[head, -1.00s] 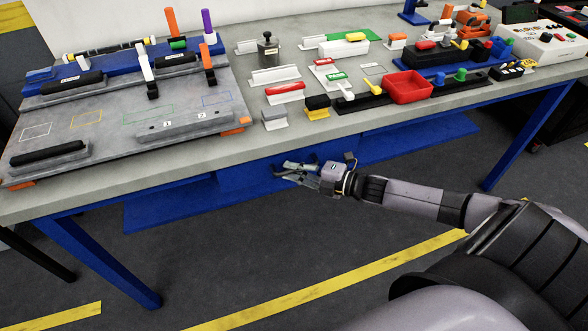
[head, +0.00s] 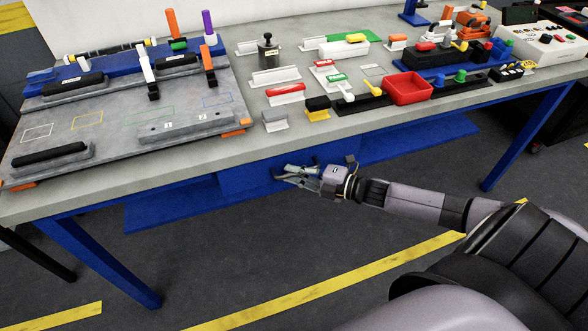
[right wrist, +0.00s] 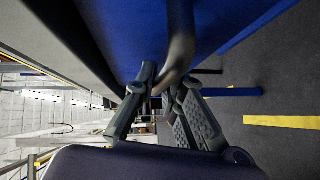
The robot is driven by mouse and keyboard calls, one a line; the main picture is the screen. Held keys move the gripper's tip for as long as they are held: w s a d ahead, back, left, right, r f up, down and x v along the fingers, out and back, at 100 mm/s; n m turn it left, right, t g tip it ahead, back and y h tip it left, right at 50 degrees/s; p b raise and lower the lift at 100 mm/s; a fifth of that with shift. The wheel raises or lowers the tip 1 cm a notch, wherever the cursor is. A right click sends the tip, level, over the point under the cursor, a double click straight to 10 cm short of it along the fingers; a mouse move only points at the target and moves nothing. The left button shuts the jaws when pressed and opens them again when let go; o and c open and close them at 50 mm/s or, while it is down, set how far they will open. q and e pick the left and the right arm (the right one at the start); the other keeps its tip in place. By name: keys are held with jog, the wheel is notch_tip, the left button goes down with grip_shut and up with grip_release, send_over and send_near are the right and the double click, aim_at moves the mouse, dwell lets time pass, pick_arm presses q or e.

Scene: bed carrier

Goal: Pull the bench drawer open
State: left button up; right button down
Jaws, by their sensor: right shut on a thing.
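The blue drawer front (head: 245,180) is under the bench top, near the middle of the bench's front edge. My right gripper (head: 282,172) is at this front, below the bench edge. In the right wrist view a dark, curved drawer handle (right wrist: 181,40) stands out from the blue front (right wrist: 130,35). The fingers of my right gripper (right wrist: 163,85) are shut on the handle, one on each side of its bar. In the head view the handle is too small and covered to make out clearly. My left gripper is not in view.
The grey bench top (head: 205,168) holds a sloped grey board (head: 110,120), a red tray (head: 407,88) and several small parts. Blue bench legs (head: 100,260) stand left and right. The floor in front, with yellow stripes (head: 330,285), is clear.

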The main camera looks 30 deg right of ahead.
jog(key=s+a+p, duration=0.3)
jog(key=s+p, duration=0.2)
jog(key=s, duration=0.7)
jog(key=s+a+p, duration=0.3)
jog(key=s+p, duration=0.3)
jog(key=s, duration=0.6)
jog(key=shift+s, duration=0.3)
jog(key=c, duration=1.7)
grip_release()
jog(key=shift+o, duration=0.2)
jog(key=v, duration=1.2)
jog(key=shift+d, duration=0.1)
